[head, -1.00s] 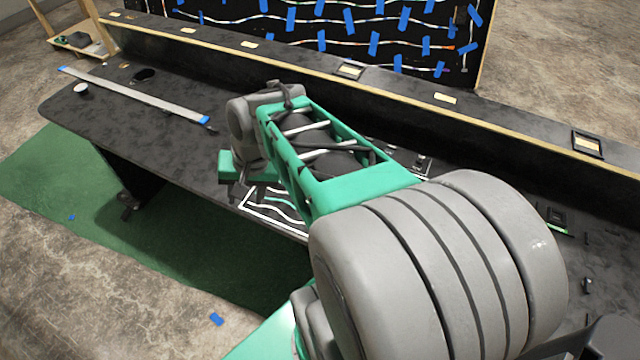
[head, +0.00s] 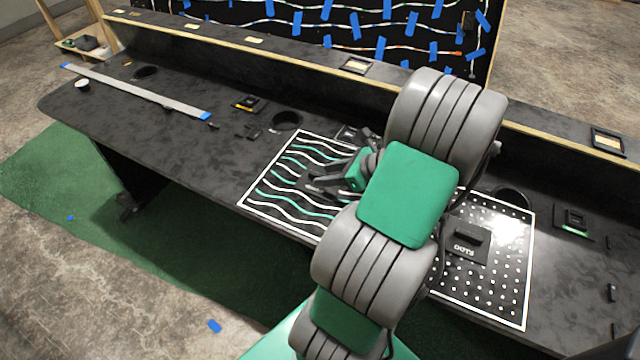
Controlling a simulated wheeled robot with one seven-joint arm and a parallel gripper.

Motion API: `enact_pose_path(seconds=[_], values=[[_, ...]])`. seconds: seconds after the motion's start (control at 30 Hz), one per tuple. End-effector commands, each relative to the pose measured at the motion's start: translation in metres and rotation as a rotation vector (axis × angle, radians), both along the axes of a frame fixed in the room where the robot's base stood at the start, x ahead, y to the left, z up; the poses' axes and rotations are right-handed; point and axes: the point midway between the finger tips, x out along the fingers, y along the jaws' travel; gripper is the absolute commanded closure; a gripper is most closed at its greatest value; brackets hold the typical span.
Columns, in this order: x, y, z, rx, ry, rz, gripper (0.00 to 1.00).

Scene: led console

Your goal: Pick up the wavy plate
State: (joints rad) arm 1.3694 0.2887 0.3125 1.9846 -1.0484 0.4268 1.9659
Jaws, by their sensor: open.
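The wavy plate (head: 272,196) is a black panel with a white border and white and green wavy lines. It lies flat on the black console desk in the middle of the head view. My gripper (head: 308,184) is open over the right part of the plate, with its fingers pointing left. I cannot tell whether the fingers touch the plate or how high they are above it. My arm and gripper hide the plate's right side and any handle there.
A dotted plate (head: 510,262) with a block marked DOTS lies to the right, partly behind my arm. A raised ledge (head: 300,62) runs along the back. The desk's left part is mostly clear.

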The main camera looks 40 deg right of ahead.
Motion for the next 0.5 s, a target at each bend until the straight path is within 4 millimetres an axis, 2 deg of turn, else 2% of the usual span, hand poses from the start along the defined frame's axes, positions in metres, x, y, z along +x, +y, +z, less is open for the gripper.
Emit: enact_pose_path(seconds=[0.1,0.3,0.5], values=[[0.0097,0.0037,-0.0076,-0.001,0.0,0.002,0.59],[0.0103,0.0036,-0.0079,-0.002,0.0,0.0,0.59],[0.0102,0.0037,-0.0077,-0.002,0.0,0.001,0.76]])
